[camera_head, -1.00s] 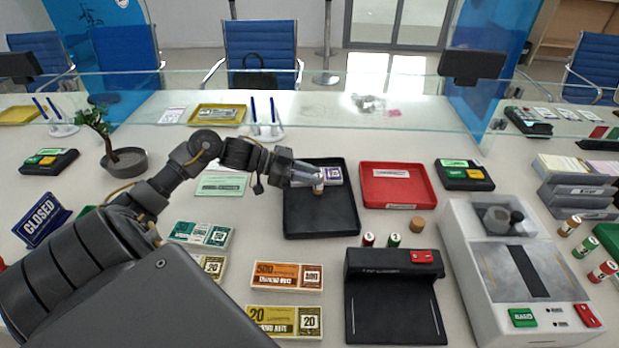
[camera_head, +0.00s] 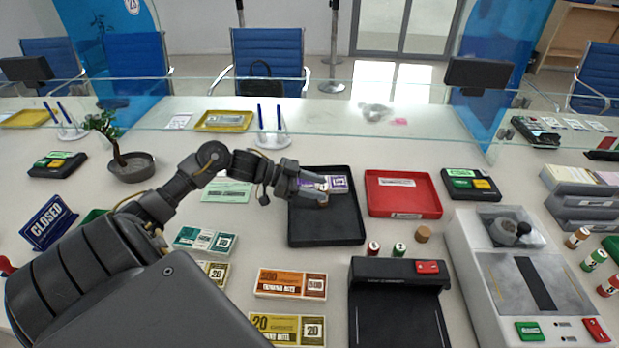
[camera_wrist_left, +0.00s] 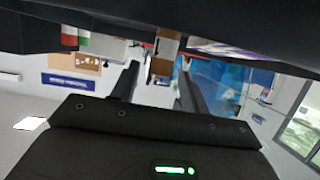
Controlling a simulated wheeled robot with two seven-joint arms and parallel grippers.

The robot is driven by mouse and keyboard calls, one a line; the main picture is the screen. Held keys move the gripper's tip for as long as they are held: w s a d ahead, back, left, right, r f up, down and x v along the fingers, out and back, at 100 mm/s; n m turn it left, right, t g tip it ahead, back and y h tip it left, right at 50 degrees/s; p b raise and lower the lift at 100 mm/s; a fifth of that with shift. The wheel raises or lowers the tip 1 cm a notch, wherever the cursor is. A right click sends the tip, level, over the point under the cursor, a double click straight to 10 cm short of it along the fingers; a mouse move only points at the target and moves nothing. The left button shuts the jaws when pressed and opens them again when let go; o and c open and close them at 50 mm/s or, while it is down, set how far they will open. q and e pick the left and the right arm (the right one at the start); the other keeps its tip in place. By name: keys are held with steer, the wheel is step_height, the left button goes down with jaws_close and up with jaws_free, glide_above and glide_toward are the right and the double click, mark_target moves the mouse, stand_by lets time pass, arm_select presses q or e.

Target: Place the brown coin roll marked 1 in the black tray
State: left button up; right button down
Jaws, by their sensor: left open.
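The black tray (camera_head: 328,232) lies on the counter in the middle of the head view. A brown coin roll (camera_wrist_left: 164,55) shows in the left wrist view, seen upside down, between and beyond the two fingers. Its mark cannot be read. In the head view it is mostly hidden by my left gripper (camera_head: 316,188), which is over the left back part of the tray. My left gripper is open, with a finger to each side of the roll in the wrist view. Whether the roll rests on the tray floor is hard to see. My right gripper is not in view.
A purple-and-white note bundle (camera_head: 338,184) lies at the tray's back. A red tray (camera_head: 402,206) is close on the right. A red roll (camera_head: 373,249), a green roll (camera_head: 399,250) and a brown cylinder (camera_head: 424,234) stand in front. The tray's front half is clear.

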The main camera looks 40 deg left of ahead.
arm_select(q)
steer(key=v, duration=1.2)
steer(key=shift+r, duration=0.2)
steer(key=shift+s, duration=0.1)
